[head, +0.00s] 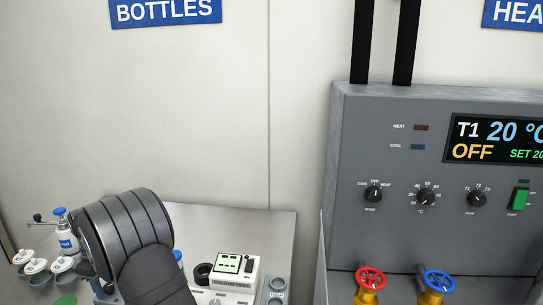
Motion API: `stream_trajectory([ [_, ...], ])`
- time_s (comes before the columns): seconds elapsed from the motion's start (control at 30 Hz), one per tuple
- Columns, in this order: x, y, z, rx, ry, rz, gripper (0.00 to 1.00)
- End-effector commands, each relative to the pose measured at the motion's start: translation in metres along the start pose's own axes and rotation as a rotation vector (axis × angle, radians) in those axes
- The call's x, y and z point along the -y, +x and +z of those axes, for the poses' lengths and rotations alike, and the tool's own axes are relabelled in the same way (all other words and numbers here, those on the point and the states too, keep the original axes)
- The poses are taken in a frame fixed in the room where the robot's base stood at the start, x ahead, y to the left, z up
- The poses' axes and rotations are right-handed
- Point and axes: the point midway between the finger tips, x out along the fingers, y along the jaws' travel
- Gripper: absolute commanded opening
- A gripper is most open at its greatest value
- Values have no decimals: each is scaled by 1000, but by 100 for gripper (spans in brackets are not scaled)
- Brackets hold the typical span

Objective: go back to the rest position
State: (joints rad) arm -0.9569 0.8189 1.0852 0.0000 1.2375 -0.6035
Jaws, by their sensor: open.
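The thick dark ribbed part at the lower left of the head view is a link of my arm. It rises from the bottom edge in front of the bench (235,222). My gripper is not in view, so its jaws and anything near them cannot be seen. The arm link hides part of the bench and some of the items on it.
A blue-capped bottle (66,240) and several small lidded vessels (38,266) stand left of my arm. A white device (234,271) stands right of it. A grey control panel (400,240) with red (370,277) and blue (438,281) valve wheels fills the right.

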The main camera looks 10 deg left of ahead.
Motion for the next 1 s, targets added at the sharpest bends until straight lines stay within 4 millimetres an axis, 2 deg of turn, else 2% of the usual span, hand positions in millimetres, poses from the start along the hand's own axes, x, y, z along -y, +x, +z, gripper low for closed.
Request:
stream_trajectory([
  [0.27, 0, 0, 0, 0, -226, 1, 48],
  [0.37, -1, -23, -1, -4, -277, 5, 48],
  [0.7, 0, -90, 0, -3, -273, 3, 48],
  [0.73, 0, -76, 0, 3, -273, -2, 48],
  [1.0, 0, -20, 1, 3, -272, -2, 48],
])
